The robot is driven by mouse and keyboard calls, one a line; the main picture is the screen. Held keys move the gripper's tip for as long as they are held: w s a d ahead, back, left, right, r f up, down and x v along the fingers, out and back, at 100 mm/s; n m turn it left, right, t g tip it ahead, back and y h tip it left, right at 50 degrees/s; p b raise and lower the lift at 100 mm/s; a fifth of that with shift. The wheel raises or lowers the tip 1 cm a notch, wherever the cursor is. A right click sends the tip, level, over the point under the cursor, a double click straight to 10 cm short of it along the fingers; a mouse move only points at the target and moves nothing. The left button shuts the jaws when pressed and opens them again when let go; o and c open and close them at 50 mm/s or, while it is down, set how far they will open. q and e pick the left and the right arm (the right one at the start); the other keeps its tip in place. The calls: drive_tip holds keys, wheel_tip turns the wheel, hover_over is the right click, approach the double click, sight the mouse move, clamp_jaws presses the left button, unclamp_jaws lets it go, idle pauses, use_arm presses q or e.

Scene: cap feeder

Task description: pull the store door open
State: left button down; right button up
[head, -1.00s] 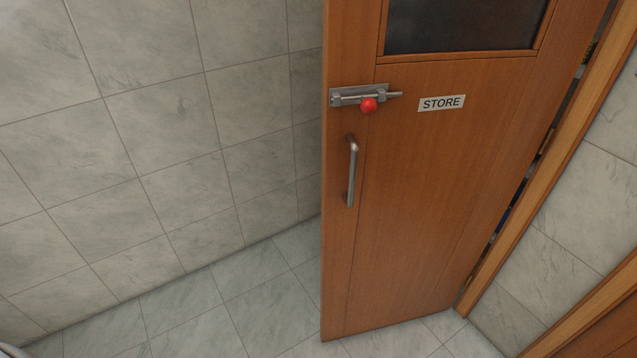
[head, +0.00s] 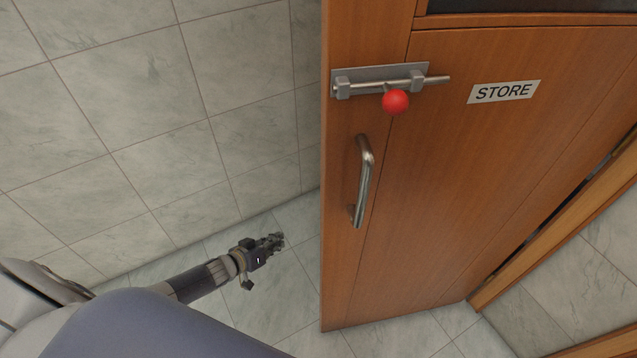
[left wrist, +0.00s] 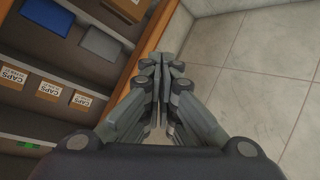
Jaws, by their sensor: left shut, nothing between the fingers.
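The wooden store door (head: 480,190) stands swung out from its frame at the right of the head view, its free edge towards the left. It carries a metal pull handle (head: 362,182), a bolt with a red knob (head: 395,101) and a STORE sign (head: 503,91). My left gripper (head: 276,240) is left of the door's free edge and lower than the handle in the picture, apart from the handle. Its fingers are closed together and empty, as the left wrist view (left wrist: 163,62) also shows. My right gripper is not in view.
A tiled wall (head: 150,120) is at the left. The floor (head: 290,295) left of the door is clear.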

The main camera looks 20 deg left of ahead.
use_arm(q)
drive_tip(key=w+d+r+t+h+b, duration=0.1)
drive_tip(key=w+r+h, duration=0.25)
drive_tip(key=r, duration=0.45)
drive_tip(key=w+r+h+b, duration=0.2)
drive_tip(key=w+r+h, duration=0.1)
drive_tip(key=w+r, duration=0.3)
drive_tip(key=s+r+n+g+h+b, duration=0.1)
drive_tip(key=s+r+g+h+b, duration=0.15)
drive_tip(key=s+r, duration=0.4)
drive_tip(key=s+r+n+g+h+b, duration=0.1)
drive_tip(key=s+r+g+h, duration=0.25)
drive_tip(key=r, duration=0.65)
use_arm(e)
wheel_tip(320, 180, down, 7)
use_arm(q)
drive_tip(key=d+p, duration=0.4)
drive_tip(key=d, duration=0.8)
drive_tip(key=shift+f+g+h, duration=0.25)
drive_tip(key=shift+g+h, duration=0.15)
drive_tip(key=shift+h, duration=0.05)
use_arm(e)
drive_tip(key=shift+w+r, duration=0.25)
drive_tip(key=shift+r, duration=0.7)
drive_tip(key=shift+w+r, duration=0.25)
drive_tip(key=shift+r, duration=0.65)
